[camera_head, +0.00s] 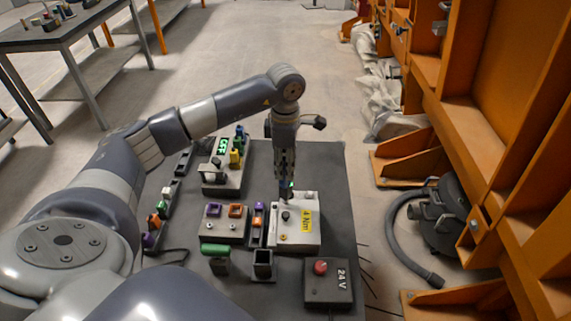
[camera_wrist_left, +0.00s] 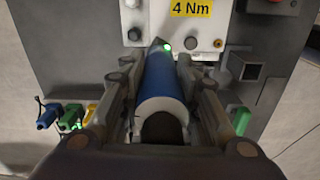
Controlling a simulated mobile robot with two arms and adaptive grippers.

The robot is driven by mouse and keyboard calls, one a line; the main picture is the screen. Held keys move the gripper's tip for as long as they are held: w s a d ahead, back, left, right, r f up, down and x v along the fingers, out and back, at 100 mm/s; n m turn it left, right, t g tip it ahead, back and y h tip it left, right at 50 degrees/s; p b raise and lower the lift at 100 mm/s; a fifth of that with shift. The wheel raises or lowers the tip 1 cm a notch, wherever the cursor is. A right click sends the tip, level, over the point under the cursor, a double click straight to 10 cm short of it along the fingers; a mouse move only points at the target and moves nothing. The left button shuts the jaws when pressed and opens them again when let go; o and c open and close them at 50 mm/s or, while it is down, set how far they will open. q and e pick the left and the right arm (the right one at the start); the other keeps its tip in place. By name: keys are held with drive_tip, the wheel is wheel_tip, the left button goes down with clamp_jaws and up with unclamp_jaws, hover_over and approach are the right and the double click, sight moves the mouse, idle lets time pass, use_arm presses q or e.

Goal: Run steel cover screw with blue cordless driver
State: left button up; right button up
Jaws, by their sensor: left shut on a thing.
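My left gripper (camera_head: 286,180) points down over the far part of the light grey steel cover box (camera_head: 310,238), which has a yellow "4 Nm" label. In the left wrist view the gripper (camera_wrist_left: 160,82) is shut on the blue cordless driver (camera_wrist_left: 158,76), a blue cylinder with a pale end ring. A green light (camera_wrist_left: 167,46) glows by its far end, at the edge of the steel cover (camera_wrist_left: 172,30). The driver's tip and any screw under it are hidden, so contact cannot be told. My right gripper is not in view.
A grey box with a red button (camera_head: 320,267) marked "24 V" stands at the front right. A block with a green "OFF" display (camera_head: 223,147) and colored drivers stands left of my gripper. A socket block (camera_head: 222,222) and an empty square holder (camera_head: 263,265) sit near the cover.

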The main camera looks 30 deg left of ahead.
use_arm(q)
drive_tip(key=shift+s, duration=0.1)
drive_tip(key=shift+w+a+r+p, duration=0.15)
drive_tip(key=shift+w+r+p, duration=0.1)
drive_tip(key=shift+r+p, duration=1.6)
drive_tip(key=shift+r, duration=1.15)
